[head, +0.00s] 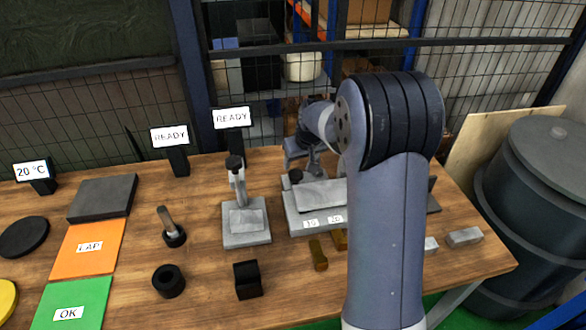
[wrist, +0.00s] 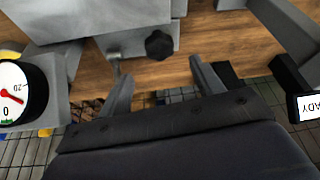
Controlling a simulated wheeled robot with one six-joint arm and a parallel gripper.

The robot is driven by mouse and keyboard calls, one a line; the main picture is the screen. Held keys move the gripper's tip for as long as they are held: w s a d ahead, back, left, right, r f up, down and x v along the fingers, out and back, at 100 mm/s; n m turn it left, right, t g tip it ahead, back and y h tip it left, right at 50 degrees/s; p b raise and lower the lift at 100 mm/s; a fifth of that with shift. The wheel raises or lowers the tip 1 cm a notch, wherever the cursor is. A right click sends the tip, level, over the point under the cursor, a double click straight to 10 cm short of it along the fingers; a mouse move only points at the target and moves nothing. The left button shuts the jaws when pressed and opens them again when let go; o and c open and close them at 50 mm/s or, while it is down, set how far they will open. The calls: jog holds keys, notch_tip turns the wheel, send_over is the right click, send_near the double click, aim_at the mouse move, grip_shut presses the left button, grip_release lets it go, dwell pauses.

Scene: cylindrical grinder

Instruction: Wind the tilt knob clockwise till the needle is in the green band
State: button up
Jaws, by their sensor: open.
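The tilt knob (wrist: 159,44) is a black lobed knob on the side of a grey machine block in the wrist view. It also shows in the head view (head: 296,176), at the back left of the grey machine (head: 330,196). My gripper (wrist: 156,64) is open and empty, with a finger on each side of the knob's line and the knob just beyond the tips. It seems apart from the knob. The gauge (wrist: 14,92) is a white dial at the wrist view's left edge, partly cut off. Its red needle lies between 0 and 20; I cannot make out the green band clearly.
A grey stand with a vertical column (head: 245,222) stands left of the machine. Two READY signs (head: 231,118) stand behind it. Orange (head: 85,250) and green (head: 72,305) mats lie at left. My arm hides the machine's right part.

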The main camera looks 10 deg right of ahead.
aim_at(296, 172)
jog(key=x, duration=0.7)
jog(key=shift+f+p, duration=0.1)
jog(key=shift+p, duration=0.25)
jog(key=c, duration=1)
jog(key=shift+a+m+h+b, duration=0.2)
jog(key=shift+m+h+b, duration=0.65)
jog(key=shift+m, duration=1.35)
